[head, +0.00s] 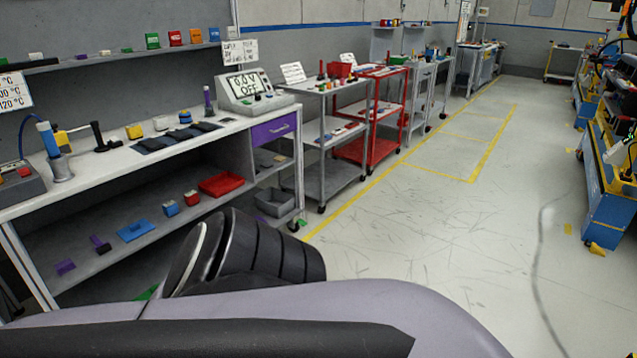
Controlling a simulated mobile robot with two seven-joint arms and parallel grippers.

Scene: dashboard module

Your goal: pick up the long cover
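I cannot make out a long cover for certain in the head view. Several dark flat pieces (175,138) lie on the white workbench top (95,168) at the left; I cannot tell whether one of them is the cover. One of my arms crosses the bottom of the view, its links large and close to the camera. Neither gripper shows in the view.
The workbench has a purple drawer (272,131), a meter box (255,92) on top and a red tray (222,184) on its lower shelf. A grey cart (325,128) and a red cart (372,149) stand beyond. The floor (430,235) at right centre is clear.

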